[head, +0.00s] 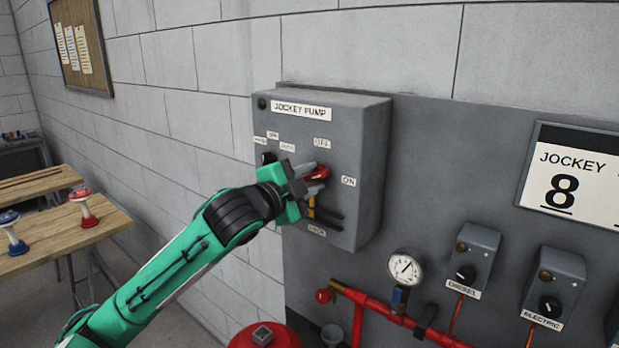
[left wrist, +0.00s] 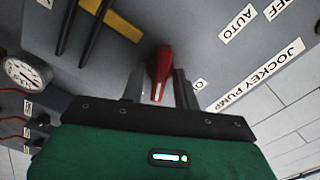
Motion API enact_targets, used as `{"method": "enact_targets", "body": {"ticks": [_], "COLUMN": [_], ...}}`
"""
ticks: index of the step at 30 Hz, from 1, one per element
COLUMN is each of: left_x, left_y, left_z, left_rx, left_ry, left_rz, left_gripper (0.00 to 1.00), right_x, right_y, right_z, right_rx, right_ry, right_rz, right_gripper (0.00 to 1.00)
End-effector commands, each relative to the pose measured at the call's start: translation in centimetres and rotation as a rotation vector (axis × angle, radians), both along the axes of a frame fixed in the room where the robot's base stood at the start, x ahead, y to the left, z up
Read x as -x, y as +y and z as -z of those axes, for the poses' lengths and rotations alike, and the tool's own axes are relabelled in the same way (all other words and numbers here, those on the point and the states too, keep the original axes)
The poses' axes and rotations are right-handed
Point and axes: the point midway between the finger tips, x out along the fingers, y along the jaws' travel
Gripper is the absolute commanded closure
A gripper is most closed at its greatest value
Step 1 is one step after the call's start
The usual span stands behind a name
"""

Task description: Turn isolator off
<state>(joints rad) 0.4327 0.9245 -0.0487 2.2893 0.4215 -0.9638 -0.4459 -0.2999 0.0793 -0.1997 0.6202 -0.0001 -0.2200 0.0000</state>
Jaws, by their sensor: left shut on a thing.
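The grey jockey pump panel (head: 372,150) is on the wall in the head view. My left gripper (head: 312,172) is shut on this handle, close to the panel face. In the left wrist view the red handle (left wrist: 160,66) shows between the two grey fingers (left wrist: 159,88). The gripper hides part of the handle, so its exact angle is hard to tell. My right gripper is in neither view.
A black selector knob (head: 268,157) is at the panel's left. Yellow and black parts (head: 311,206) sit below the handle. A gauge (head: 405,267), red pipe (head: 385,312) and small switch boxes (head: 478,253) lie lower right. A wooden table (head: 50,234) stands left.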

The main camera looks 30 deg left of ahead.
Motion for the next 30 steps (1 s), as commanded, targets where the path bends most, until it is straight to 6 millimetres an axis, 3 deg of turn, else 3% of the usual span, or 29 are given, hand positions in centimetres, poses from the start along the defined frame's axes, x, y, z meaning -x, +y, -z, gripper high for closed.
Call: {"method": "enact_targets", "body": {"ticks": [30], "left_x": [0.0], "left_y": [0.0], "left_z": [0.0], "left_rx": [0.925], "left_ry": [0.077], "left_rz": [-0.002], "left_gripper": [0.92], "right_x": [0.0], "right_y": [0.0], "right_z": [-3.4], "right_rx": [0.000], "right_ry": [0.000], "right_rz": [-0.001], "right_gripper": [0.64]}}
